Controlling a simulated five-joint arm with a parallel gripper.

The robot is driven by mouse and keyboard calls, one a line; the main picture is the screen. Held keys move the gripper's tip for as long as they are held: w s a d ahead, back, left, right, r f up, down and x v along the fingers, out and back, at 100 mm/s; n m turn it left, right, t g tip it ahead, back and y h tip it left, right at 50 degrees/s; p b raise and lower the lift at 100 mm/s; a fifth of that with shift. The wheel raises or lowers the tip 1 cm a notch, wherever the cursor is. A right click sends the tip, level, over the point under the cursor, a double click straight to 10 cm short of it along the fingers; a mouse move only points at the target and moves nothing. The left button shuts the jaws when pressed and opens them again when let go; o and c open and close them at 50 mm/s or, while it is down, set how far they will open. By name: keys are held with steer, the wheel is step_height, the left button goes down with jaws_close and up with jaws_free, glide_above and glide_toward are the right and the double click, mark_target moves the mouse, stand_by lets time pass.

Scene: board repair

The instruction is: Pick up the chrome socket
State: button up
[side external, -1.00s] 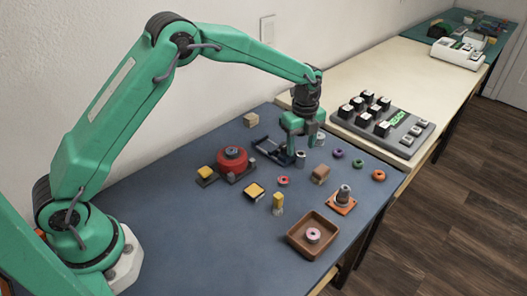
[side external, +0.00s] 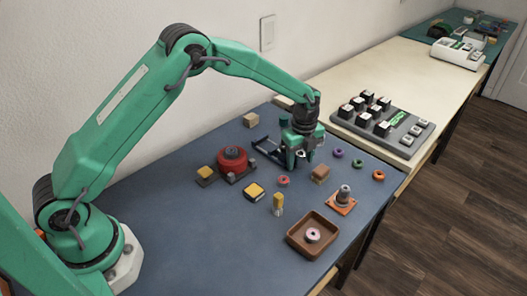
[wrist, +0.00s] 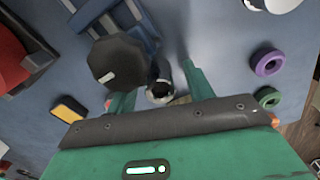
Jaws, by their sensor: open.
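The chrome socket (wrist: 161,91) shows in the wrist view as a shiny, hollow-topped cylinder. It lies between the two green fingers of my gripper (wrist: 158,90). Its lower part is hidden, and I cannot tell if a finger touches it. In the side view my gripper (side external: 300,158) is low over the blue mat (side external: 215,235), and the socket is mostly hidden by the fingers. My gripper is open.
A dark octagonal piece (wrist: 117,62) is close on the left in the wrist view. A dark blue rack (side external: 267,152) and red spool (side external: 232,160) are left of my gripper. A brown block (side external: 320,173) and purple ring (side external: 338,153) are right. The mat's front left is clear.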

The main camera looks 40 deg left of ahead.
mark_target(301, 153)
steer(key=c, duration=1.1)
steer(key=shift+o, duration=0.2)
steer(key=shift+r, duration=0.2)
steer(key=shift+r, duration=0.25)
step_height(301, 153, up, 3)
steer(key=s+d+r, duration=0.7)
steer(key=d, duration=0.1)
steer(key=shift+s+d, duration=0.35)
steer(key=shift+d, duration=0.05)
steer(key=shift+r, duration=0.1)
